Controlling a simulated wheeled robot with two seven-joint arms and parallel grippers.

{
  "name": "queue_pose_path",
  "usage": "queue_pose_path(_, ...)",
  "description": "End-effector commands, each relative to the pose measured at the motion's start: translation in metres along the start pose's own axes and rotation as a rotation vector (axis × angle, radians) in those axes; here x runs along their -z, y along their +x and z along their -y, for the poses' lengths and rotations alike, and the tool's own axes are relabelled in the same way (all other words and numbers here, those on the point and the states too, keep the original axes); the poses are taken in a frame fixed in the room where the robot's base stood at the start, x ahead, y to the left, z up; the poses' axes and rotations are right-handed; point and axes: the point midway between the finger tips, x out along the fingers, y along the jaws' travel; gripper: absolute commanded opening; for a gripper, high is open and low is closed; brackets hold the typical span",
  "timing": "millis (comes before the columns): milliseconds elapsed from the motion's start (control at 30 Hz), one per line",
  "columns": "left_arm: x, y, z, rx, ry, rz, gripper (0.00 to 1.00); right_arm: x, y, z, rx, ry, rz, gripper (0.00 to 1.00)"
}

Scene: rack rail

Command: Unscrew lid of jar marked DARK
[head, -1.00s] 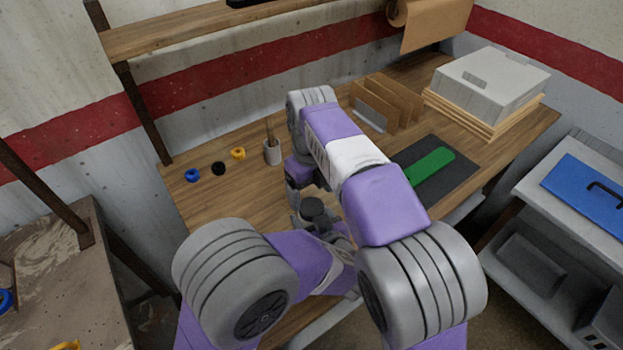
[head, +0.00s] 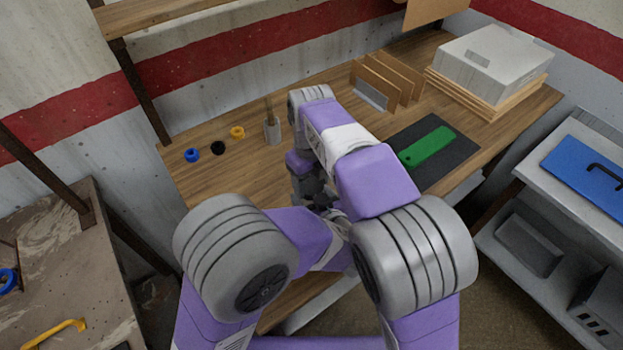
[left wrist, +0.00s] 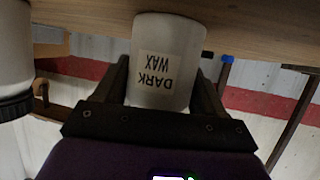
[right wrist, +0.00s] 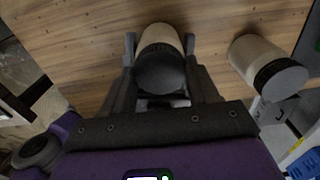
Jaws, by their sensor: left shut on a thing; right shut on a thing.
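The jar marked DARK WAX (left wrist: 165,65) is white and stands on the bench, upside down in the left wrist view. My left gripper (left wrist: 165,85) is shut on its body, one finger on each side. In the right wrist view, the jar's dark lid (right wrist: 160,73) sits between the fingers of my right gripper (right wrist: 160,48), which is shut on it. A second pale jar with a dark lid (right wrist: 268,66) stands beside it, and part of it shows at the left wrist view's edge (left wrist: 12,60). In the head view my arms hide both jars.
The wooden bench (head: 240,170) holds blue, black and yellow rings (head: 237,132), a cup with a stick (head: 272,132), upright brown boards (head: 388,82), a dark mat (head: 455,160) with a green piece (head: 428,147), and a grey box (head: 493,60) on stacked boards.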

Motion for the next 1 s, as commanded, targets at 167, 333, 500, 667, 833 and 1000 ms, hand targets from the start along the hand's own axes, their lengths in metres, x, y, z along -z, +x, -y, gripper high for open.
queue_pose_path(167,-0.0002,0.0,0.0001,0.0,0.001,0.0,0.0,0.0,-0.0001,0.0003,-0.001,-0.067,0.0,0.23)
queue_pose_path(333,-0.0002,0.0,0.0001,0.0,0.001,0.0,0.0,0.0,-0.0002,0.0002,-0.001,-0.258,0.001,0.23)
queue_pose_path(500,-0.0002,0.0,0.0,0.0,0.001,0.0,0.0,-0.0001,-0.0004,0.0,0.0,-0.301,0.001,0.23)
queue_pose_path(667,-0.0002,0.0,0.0001,0.0,0.001,0.0,0.0,-0.0001,-0.0004,-0.0001,0.0,-0.299,0.001,0.23)
queue_pose_path(833,-0.0002,0.0,0.0001,0.0,0.001,0.0,0.0,-0.0001,-0.0004,-0.0001,0.0,-0.298,0.001,0.85)
queue_pose_path(1000,-0.0002,0.0,0.0001,0.0,0.001,0.0,0.0,-0.0001,-0.0004,-0.0001,0.0,-0.298,0.001,0.85)
